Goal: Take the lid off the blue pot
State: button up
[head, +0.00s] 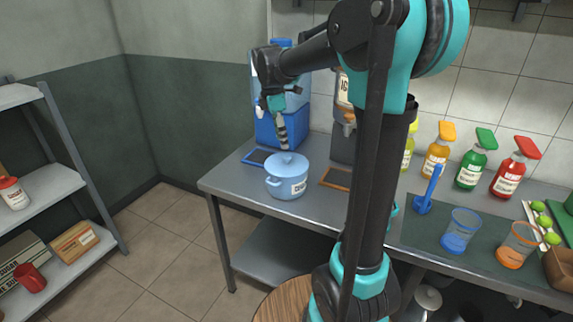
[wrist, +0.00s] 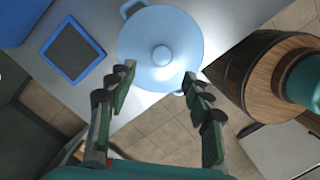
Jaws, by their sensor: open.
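My gripper (head: 283,144) is above the pot in the head view. In the wrist view my gripper (wrist: 157,78) is open and empty, its fingers spread either side of the lid's near part.
A blue-framed tray (wrist: 74,52) lies left of the pot, and a blue dispenser (head: 275,122) stands behind it. Bottles (head: 471,168) and cups (head: 461,229) stand to the right on the counter (head: 235,183). A wooden barrel top (wrist: 290,68) is near the counter.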

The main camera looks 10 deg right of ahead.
aim_at(286, 156)
jog(key=shift+s+d+f, duration=0.1)
jog(key=shift+d+f, duration=0.15)
jog(key=shift+f, duration=0.9)
jog(key=shift+w+d+f, duration=0.1)
jog(key=shift+d+f, duration=0.1)
jog(key=shift+f, duration=1)
jog(key=shift+s+d+f, duration=0.1)
jog(key=shift+d+f, duration=0.15)
jog(key=shift+f, duration=0.9)
grip_shut()
